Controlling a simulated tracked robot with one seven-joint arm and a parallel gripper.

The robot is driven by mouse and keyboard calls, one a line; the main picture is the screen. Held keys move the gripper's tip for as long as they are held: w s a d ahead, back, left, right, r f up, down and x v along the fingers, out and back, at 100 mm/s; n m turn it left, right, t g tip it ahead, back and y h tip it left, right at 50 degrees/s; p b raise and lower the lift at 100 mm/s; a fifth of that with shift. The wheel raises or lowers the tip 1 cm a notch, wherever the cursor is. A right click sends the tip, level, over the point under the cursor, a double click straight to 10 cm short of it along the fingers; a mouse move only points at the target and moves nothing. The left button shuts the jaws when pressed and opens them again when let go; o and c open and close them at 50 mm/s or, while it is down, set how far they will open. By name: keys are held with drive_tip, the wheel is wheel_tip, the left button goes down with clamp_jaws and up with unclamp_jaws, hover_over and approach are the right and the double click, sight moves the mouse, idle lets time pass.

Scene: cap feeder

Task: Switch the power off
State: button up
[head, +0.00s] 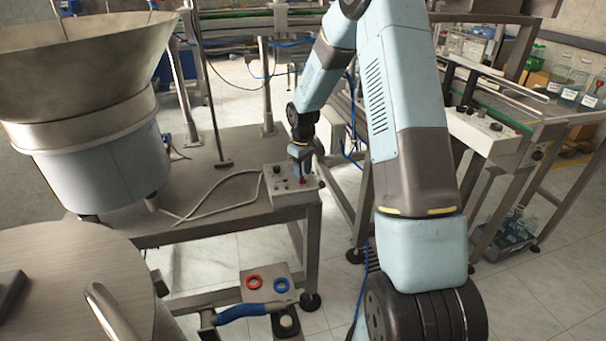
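A small light-grey control box (291,191) sits on the front right corner of the metal table. It has dark knobs on its face and a small red part (303,181). My arm comes down from the top, and my gripper (301,175) points downward right over this box, close to the red part. The fingers are small and partly hidden, so I cannot tell whether they are open or whether they touch a control. No label on the box is readable, and I cannot make out the switch position.
A large metal feeder bowl (88,65) stands on the left of the table (225,157). A cable runs from the box across the table. A lower panel with a red ring (254,282) and a blue ring (282,285) is in front. Another control panel (483,131) is at right.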

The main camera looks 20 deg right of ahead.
wheel_tip(320, 180, up, 12)
idle(0.4)
drive_tip(key=shift+r, duration=0.1)
drive_tip(key=s+r+m+t, duration=0.3)
drive_tip(key=s+r, duration=1.4)
drive_tip(key=r, duration=0.1)
drive_tip(key=s+r+m+t, duration=0.2)
drive_tip(key=s+r+m, duration=0.1)
drive_tip(key=s, duration=1.7)
drive_tip(key=shift+d+t, duration=0.2)
drive_tip(key=shift+t, duration=0.1)
